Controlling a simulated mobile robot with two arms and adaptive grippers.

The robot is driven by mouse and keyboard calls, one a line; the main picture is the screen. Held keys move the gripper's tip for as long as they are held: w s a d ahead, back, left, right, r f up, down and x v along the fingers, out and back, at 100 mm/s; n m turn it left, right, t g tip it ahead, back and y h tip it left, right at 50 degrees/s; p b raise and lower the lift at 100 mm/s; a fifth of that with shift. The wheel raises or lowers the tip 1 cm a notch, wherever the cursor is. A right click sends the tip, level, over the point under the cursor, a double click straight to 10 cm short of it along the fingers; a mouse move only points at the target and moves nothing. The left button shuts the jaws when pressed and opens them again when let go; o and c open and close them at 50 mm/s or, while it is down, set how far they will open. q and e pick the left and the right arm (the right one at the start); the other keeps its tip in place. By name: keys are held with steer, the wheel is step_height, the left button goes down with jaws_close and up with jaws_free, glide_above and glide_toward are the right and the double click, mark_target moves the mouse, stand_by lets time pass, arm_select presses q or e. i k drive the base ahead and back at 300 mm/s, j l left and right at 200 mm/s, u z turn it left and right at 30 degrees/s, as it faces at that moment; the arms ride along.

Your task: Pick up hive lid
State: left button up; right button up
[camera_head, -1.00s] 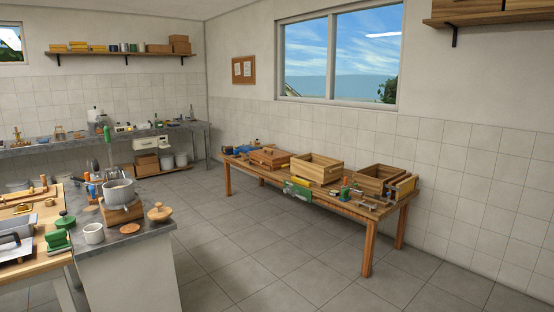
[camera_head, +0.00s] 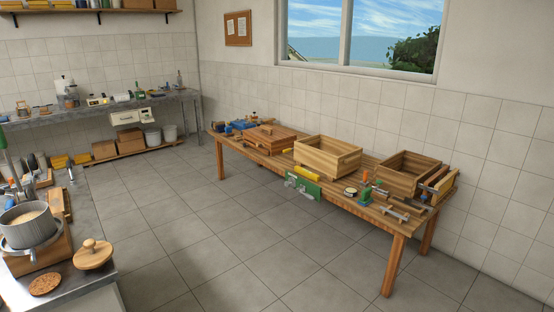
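On the long wooden bench (camera_head: 345,200) by the wall, a low, flat reddish-brown wooden piece (camera_head: 266,138) with a small knob-like part on top lies toward the left end. It looks like the hive lid, though it is too small to be sure. To its right stands a taller light wooden hive box (camera_head: 327,157). Further right is an open wooden box (camera_head: 405,172) with upright frames (camera_head: 438,182) at its right side. Neither of my grippers is in view.
Green clamp-like parts (camera_head: 302,185) hang at the bench's front edge. The tiled floor (camera_head: 215,240) between counter and bench is clear.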

mark_target(269, 130)
steer(key=i+u, duration=0.1)
steer(key=i, duration=0.55)
steer(key=i+u, duration=0.15)
steer(key=i, duration=0.5)
steer(key=i+l+u, duration=0.1)
steer(key=i, duration=0.55)
steer(key=i+l+u, duration=0.15)
steer(key=i, duration=0.5)
steer(key=i+j+z, duration=0.5)
steer(key=i, duration=0.15)
steer(key=i+j+z, duration=0.5)
steer(key=i+j, duration=0.05)
steer(key=i, duration=0.05)
